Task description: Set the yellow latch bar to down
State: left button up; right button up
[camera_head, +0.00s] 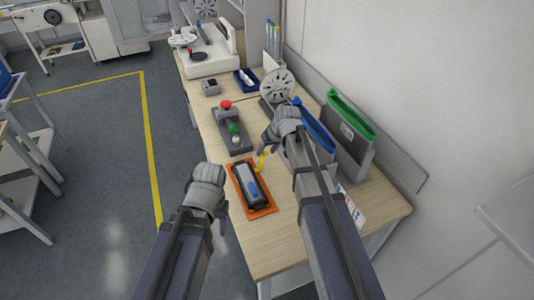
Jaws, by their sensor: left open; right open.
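The yellow latch bar (261,161) shows as a small yellow piece at the far end of a dark box-like device (247,181) with a grey top and a blue stripe. The device lies on an orange base plate (266,210) on the wooden table. The bar looks raised, but its exact angle is too small to tell. My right gripper (266,143) is open, just above and beside the bar in the picture; I cannot tell whether they touch. My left gripper (222,212) is open and empty, left of the orange plate near the table's left edge.
A grey fixture with a red knob (226,104) and green part stands behind the device. Grey bins with green (350,115) and blue rims stand at right, partly behind my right arm. A reel (276,85) stands further back. Bare tabletop (265,250) lies in front.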

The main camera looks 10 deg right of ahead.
jog(key=shift+c, duration=0.3)
grip_shut()
dwell(1.1)
